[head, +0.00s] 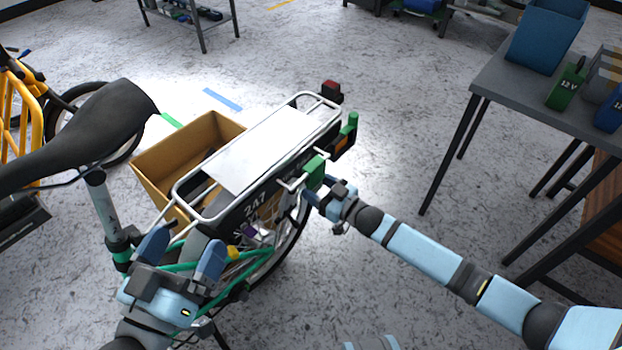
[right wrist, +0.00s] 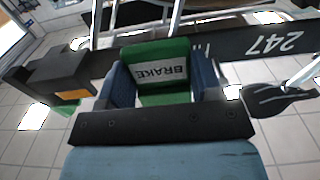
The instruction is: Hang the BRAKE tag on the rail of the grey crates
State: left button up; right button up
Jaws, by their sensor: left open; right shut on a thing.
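The BRAKE tag (head: 315,171) is a green block with a white label, beside the right-hand side of the bike's rear rack (head: 262,150). My right gripper (head: 318,186) is shut on it. In the right wrist view the tag (right wrist: 163,50) sits between the two blue fingers, its lettering upside down. The dark box marked 247 (right wrist: 240,45) is just behind it. I cannot tell whether the tag hangs on a peg there. My left gripper (head: 184,252) is open and empty, near the bike frame below the saddle. I cannot make out the grey crates' rail for certain.
A grey table (head: 490,82) at the right bears a blue bin (head: 545,38), a green 12 V block (head: 566,87) and grey items at the edge. A cardboard-coloured box (head: 160,170) hangs left of the rack. Another green piece (head: 352,120) stands by the rack's rear. Floor between bike and table is clear.

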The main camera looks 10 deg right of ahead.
jog(key=p+v, duration=0.3)
jog(key=v, duration=0.3)
jog(key=shift+s+d, duration=0.25)
jog(key=shift+s, duration=0.1)
dwell(0.3)
dwell(0.4)
